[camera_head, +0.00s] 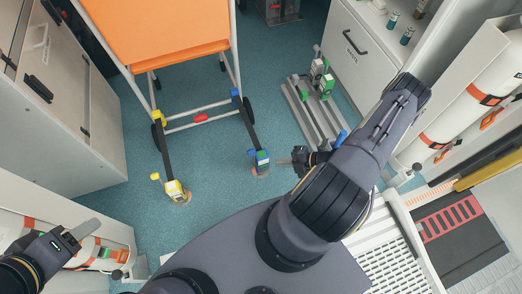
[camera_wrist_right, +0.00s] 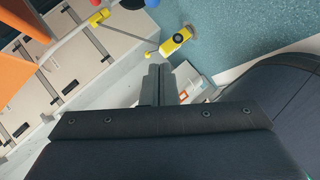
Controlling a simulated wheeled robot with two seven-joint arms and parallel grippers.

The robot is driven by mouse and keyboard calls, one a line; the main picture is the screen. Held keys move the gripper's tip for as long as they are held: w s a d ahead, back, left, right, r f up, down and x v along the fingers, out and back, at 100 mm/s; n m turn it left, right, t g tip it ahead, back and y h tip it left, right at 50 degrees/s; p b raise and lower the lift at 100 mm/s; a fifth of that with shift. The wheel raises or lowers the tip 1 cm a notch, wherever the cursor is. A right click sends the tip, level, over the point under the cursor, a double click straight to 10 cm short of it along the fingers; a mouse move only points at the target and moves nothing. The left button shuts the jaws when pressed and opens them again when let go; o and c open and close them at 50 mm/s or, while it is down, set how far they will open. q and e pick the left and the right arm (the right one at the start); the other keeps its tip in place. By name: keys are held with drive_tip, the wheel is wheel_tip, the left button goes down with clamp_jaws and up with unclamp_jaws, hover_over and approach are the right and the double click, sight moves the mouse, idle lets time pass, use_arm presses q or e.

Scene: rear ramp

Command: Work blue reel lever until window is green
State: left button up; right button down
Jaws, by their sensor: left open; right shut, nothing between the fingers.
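The blue reel (camera_head: 262,159) sits on the floor at the end of a dark strap, right of centre in the head view. It has a blue lever (camera_head: 251,152) on its left and a green patch on top, which looks like its window. My right gripper (camera_head: 283,161) is shut and empty just right of the reel, its tips close to it; I cannot tell if they touch. Its shut fingers show in the right wrist view (camera_wrist_right: 156,75), where the blue reel is not clearly seen. My left gripper (camera_head: 78,235) is open and empty at the lower left, far from the reel.
A yellow reel (camera_head: 174,190) with a yellow lever lies to the left; it also shows in the wrist view (camera_wrist_right: 177,41). Straps lead to an orange-seated wheeled chair (camera_head: 155,30). Metal rails (camera_head: 310,110) stand at right. Blue floor (camera_head: 215,200) between the reels is clear.

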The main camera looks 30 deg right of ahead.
drive_tip(key=w+a+f+m+b, duration=0.2)
drive_tip(key=w+a+f+b, duration=0.2)
drive_tip(key=w, duration=0.5)
drive_tip(key=shift+w+f+t+h, duration=0.3)
drive_tip(key=shift+f+t, duration=0.1)
drive_tip(key=shift+f, duration=1)
drive_tip(key=shift+a, duration=0.1)
